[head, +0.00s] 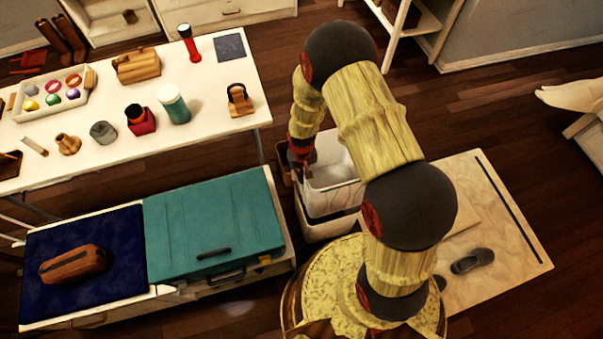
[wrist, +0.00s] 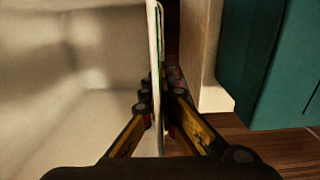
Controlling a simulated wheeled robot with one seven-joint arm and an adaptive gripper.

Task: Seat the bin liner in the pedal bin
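The bin liner (head: 332,203) is a pale open-topped box in the middle of the head view. It stands well proud of the pale pedal bin (head: 325,230), whose upper part shows just below it. My gripper (head: 302,158) is at the liner's left rim. In the wrist view, the fingers (wrist: 158,100) straddle the thin upright wall, close against it, and appear shut on it. The liner's empty inside (wrist: 70,80) fills the left of that view. How far the liner reaches into the bin is hidden, and my arm covers part of its right side.
A low white unit with a teal case (head: 213,225) stands close to the left of the bin. A white table (head: 225,115) with several small items is behind left. A pale board (head: 500,215) with dark shoes lies to the right. Wooden floor is free behind.

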